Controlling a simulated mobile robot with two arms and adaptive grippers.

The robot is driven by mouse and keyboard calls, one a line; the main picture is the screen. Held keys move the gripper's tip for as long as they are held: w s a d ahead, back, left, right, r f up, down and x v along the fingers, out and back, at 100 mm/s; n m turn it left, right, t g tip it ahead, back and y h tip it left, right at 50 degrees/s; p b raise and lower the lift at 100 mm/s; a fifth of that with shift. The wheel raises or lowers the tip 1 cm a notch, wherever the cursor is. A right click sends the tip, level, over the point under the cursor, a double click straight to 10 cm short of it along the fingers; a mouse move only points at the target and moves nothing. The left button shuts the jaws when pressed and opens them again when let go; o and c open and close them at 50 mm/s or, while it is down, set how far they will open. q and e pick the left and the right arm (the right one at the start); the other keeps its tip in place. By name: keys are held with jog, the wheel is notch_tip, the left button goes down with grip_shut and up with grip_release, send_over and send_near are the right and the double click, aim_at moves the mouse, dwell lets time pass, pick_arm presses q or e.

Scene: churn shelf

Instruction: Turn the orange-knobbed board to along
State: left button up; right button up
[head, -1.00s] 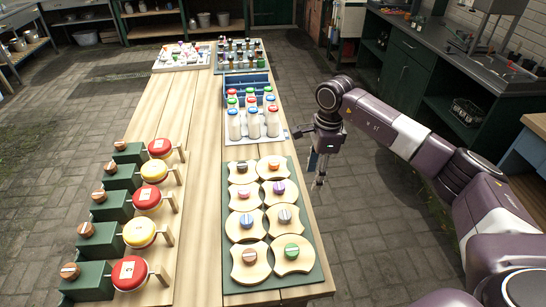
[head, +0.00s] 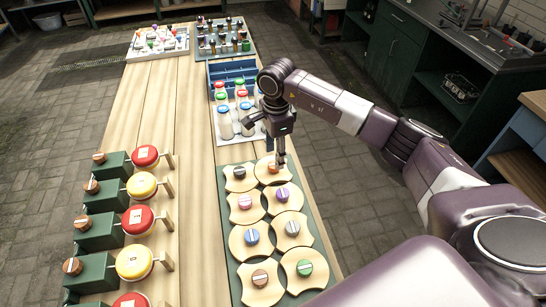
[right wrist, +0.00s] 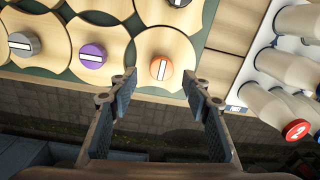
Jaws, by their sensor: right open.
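The orange-knobbed board (head: 264,178) is a pale wooden piece at the far right corner of the green panel (head: 302,214). Its orange knob (right wrist: 161,68) with a white stripe faces me in the right wrist view, and the board's wood (right wrist: 172,40) spreads around it. My right gripper (head: 281,160) is above this board in the head view and covers part of it. In the right wrist view the jaws (right wrist: 160,76) are wide apart and empty, with the knob showing between the fingertips. My left gripper is not in view.
Other boards with purple (right wrist: 92,55), grey, blue, green and brown knobs sit close around it. A white tray of bottles (head: 225,123) stands just beyond the panel. Red and yellow round pieces (head: 141,185) on green blocks line the left of the wooden table.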

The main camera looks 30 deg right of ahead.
aim_at(274, 161)
notch_tip(274, 161, down, 4)
jog(key=shift+w+r+p, duration=0.15)
jog(key=shift+r+p, duration=0.1)
jog(key=shift+p, duration=0.15)
jog(key=shift+w+f, duration=0.1)
jog(key=shift+f, duration=0.15)
jog(key=c, duration=1.2)
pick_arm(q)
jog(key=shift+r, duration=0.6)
pick_arm(e)
jog(key=shift+o, duration=0.2)
